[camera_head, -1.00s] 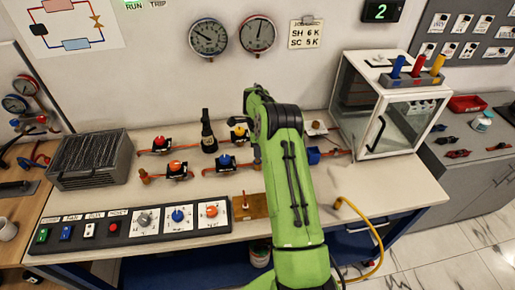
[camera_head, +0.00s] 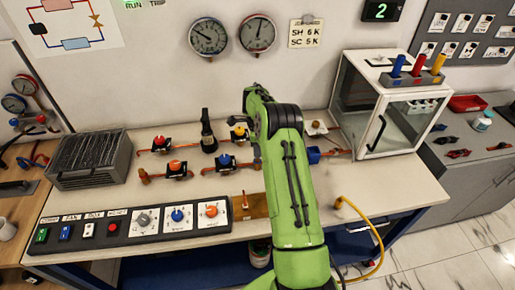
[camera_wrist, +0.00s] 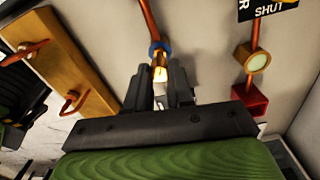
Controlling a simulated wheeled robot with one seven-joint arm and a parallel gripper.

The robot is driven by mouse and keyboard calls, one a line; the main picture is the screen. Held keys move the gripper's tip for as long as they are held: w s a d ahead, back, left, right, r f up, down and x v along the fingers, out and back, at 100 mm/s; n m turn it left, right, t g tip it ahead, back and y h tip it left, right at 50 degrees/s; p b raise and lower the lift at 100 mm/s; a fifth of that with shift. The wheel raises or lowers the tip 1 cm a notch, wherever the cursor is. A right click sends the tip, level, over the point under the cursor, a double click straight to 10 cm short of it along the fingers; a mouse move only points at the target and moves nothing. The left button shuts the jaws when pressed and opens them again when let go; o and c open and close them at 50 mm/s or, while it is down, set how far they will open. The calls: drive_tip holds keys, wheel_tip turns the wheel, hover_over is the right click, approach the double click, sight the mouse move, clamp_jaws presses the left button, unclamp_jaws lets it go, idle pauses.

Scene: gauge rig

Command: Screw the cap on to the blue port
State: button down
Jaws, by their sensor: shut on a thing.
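In the wrist view, the blue port (camera_wrist: 161,48) is a blue ring at the end of a copper-coloured pipe. My gripper (camera_wrist: 160,83) is just below it in the picture, its two dark fingers shut on a small brass-coloured cap (camera_wrist: 159,73). The cap is in line with the port and very close to it. I cannot tell whether they touch or whether any thread is engaged. In the head view, my green arm hides the gripper, the cap and the port.
A brass fitting (camera_wrist: 251,59) and a red block (camera_wrist: 250,99) are to the right. In the head view, a glass-fronted cabinet (camera_head: 375,105) stands right and a control panel (camera_head: 130,222) lies left.

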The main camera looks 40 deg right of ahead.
drive_tip(key=shift+f, duration=0.1)
drive_tip(key=shift+f+b, duration=0.85)
drive_tip(key=shift+f, duration=0.25)
drive_tip(key=shift+f, duration=0.1)
idle(0.7)
drive_tip(key=m+b, duration=0.1)
drive_tip(key=m, duration=0.1)
drive_tip(key=shift+f+m, duration=0.15)
drive_tip(key=shift+m, duration=0.15)
drive_tip(key=shift+m+b, duration=0.6)
drive_tip(key=shift+m, duration=0.7)
drive_tip(key=m+b, duration=0.1)
drive_tip(key=m, duration=0.2)
drive_tip(key=shift+m+b, duration=0.3)
drive_tip(key=shift+b, duration=0.05)
drive_tip(key=shift+m, duration=0.8)
